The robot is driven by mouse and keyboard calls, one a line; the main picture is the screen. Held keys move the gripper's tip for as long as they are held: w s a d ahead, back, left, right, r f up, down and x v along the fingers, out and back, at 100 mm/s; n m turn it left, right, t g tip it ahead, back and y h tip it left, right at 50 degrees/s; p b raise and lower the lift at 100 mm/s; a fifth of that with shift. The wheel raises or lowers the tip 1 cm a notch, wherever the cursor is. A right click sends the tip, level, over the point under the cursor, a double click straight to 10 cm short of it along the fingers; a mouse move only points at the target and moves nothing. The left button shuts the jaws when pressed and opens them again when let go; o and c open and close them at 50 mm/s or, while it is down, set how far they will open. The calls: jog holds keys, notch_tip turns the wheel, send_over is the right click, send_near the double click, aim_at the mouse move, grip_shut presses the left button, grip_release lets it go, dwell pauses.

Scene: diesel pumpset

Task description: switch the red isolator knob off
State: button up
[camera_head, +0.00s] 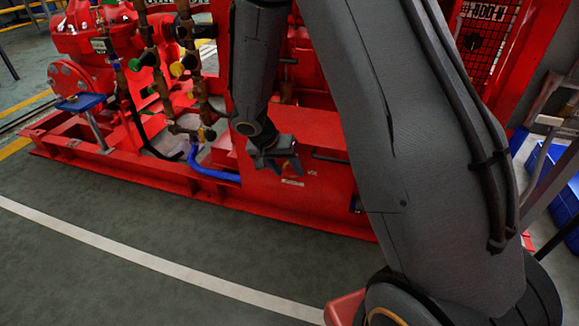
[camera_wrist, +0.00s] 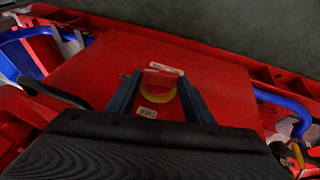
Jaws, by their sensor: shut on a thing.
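The red isolator knob (camera_wrist: 158,80) shows in the wrist view between my two fingers, on a yellow round backing on the red panel (camera_wrist: 90,75). My gripper (camera_wrist: 158,92) is shut on the knob, with one blue-grey finger on either side. A small white label (camera_wrist: 147,112) sits beside the yellow backing, its text too small to read with certainty. In the head view my gripper (camera_head: 281,165) is against the front of the red panel (camera_head: 310,205), and the knob is hidden behind the fingers there.
The red pumpset base (camera_head: 130,190) runs along the floor to the left. A blue hose (camera_head: 210,173) bends close to the left of the panel, near brass valves and pipes (camera_head: 205,100). Blue bins (camera_head: 560,190) stand at the right. The green floor in front is clear.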

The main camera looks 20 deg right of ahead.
aim_at(282, 174)
jog(key=h, duration=0.1)
jog(key=g+h, duration=0.1)
jog(key=a+h, duration=0.1)
jog(key=shift+w+f+n+g, duration=0.3)
jog(key=shift+n+g, duration=0.1)
jog(key=h, duration=0.1)
jog(key=g+h, duration=0.1)
jog(key=f, duration=0.1)
jog(key=shift+w+a+n+g+h, duration=0.2)
jog(key=shift+a+n+g+h, duration=0.05)
jog(key=shift+n+g+h, duration=0.15)
jog(key=h+b, duration=0.1)
jog(key=n+g+h+b, duration=0.1)
jog(key=h, duration=0.1)
jog(key=shift+w+a+f, duration=0.15)
jog(key=shift+a+f, duration=0.05)
jog(key=shift+f, duration=0.2)
jog(key=shift+f+n+g+h+b, duration=0.3)
jog(key=shift+h+b, duration=0.25)
jog(key=shift+h, duration=0.3)
jog(key=shift+f+n+g+h+b, duration=0.1)
jog(key=shift+n+g+h+b, duration=0.1)
jog(key=shift+g+h+b, duration=0.5)
jog(key=shift+t+h, duration=0.25)
jog(key=shift+t, duration=0.05)
jog(key=o, duration=1)
jog(key=shift+d, duration=0.1)
jog(key=shift+o, duration=0.2)
jog(key=shift+r, duration=0.1)
